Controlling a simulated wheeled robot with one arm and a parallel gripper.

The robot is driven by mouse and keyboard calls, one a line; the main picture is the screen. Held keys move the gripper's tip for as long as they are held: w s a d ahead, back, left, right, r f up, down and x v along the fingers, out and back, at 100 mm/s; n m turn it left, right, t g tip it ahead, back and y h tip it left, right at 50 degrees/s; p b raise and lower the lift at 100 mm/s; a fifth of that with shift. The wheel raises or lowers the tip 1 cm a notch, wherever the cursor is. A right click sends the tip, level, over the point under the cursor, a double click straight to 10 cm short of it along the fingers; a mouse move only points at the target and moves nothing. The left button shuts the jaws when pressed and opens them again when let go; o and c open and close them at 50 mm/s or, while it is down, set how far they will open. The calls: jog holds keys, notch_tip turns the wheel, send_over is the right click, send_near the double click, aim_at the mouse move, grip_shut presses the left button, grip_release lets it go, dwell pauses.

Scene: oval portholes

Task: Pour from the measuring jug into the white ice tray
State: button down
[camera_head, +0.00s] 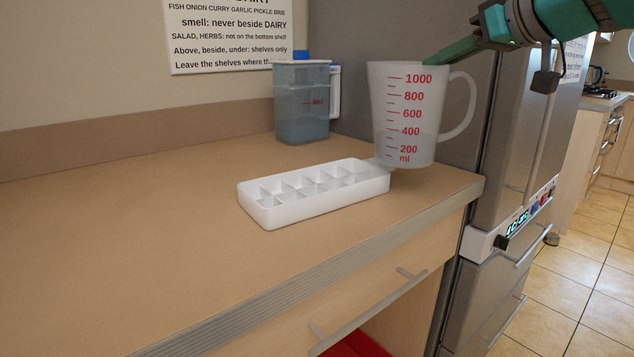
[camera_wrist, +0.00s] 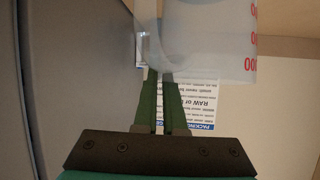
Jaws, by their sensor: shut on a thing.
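The measuring jug (camera_head: 405,125) is translucent with red markings up to 1000 and a handle on its right. It looks about upright in the head view, its base by the right end of the white ice tray (camera_head: 315,207). Whether it hangs clear of the counter is hard to tell. The tray lies on the counter with two rows of compartments; no fill is clear. My gripper (camera_head: 432,59) reaches the jug's top from the upper right. In the wrist view, my gripper's fingers (camera_wrist: 160,78) are shut on the jug (camera_wrist: 210,45); the exact grip spot is unclear.
A blue-lidded pitcher (camera_head: 302,105) of bluish liquid stands behind the tray against the wall. The steel fridge (camera_head: 515,150) stands just right of the counter (camera_head: 140,235). The counter's left side is clear. A printed sign (camera_head: 228,35) hangs on the wall.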

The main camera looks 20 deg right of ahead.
jog(key=shift+n+g+y, duration=0.4)
jog(key=shift+n+y, duration=0.3)
jog(key=shift+y, duration=0.1)
jog(key=s, duration=0.1)
jog(key=s+f, duration=0.1)
jog(key=s+d, duration=0.1)
jog(key=s, duration=0.1)
jog(key=shift+f+b, duration=0.3)
jog(key=shift+f, duration=0.05)
jog(key=shift+w+a, duration=0.1)
